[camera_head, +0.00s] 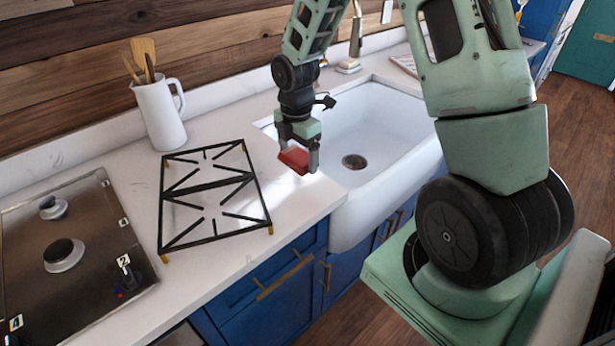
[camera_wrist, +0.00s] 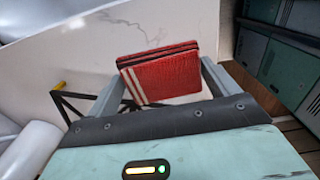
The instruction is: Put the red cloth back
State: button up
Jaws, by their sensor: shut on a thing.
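The red cloth (camera_head: 295,160) is folded into a small flat pad. My gripper (camera_head: 299,158) is shut on it and holds it in the air above the counter, between the black grate and the sink. In the wrist view the cloth (camera_wrist: 167,74) shows white stripes at its left end and sits between the two fingers of my gripper (camera_wrist: 165,80). The cloth appears clear of the counter. The spot where the cloth belongs cannot be told from these views.
A black grate (camera_head: 213,186) lies on the white counter (camera_head: 310,205), left of my gripper. The white sink (camera_head: 385,133) is to the right. A white pitcher (camera_head: 160,115) with wooden utensils stands behind the grate. A cooktop (camera_head: 70,245) is at far left.

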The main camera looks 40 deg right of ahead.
aim_at(296, 154)
notch_tip(296, 154, down, 7)
jog(key=shift+f+p, duration=0.2)
jog(key=shift+p, duration=0.35)
jog(key=shift+f, duration=0.1)
jog(key=o, duration=0.8)
jog(key=shift+c, duration=0.2)
notch_tip(296, 154, up, 12)
jog(key=shift+w+f+b, duration=0.1)
jog(key=shift+f+b, duration=0.1)
jog(key=shift+b, duration=0.85)
jog(key=shift+a+r, duration=0.2)
jog(key=shift+r, duration=0.1)
jog(key=s+a+r+m, duration=0.3)
jog(key=s+a, duration=0.1)
jog(key=a, duration=0.6)
jog(key=s+a+r+m, duration=0.2)
jog(key=s+a+m, duration=0.1)
jog(key=s+a, duration=0.4)
jog(key=s+a+r+m, duration=0.2)
jog(key=s+a+m, duration=0.2)
jog(key=s, duration=0.9)
jog(key=a, duration=0.3)
jog(key=shift+s+m+y, duration=0.2)
jog(key=shift+m+y, duration=0.1)
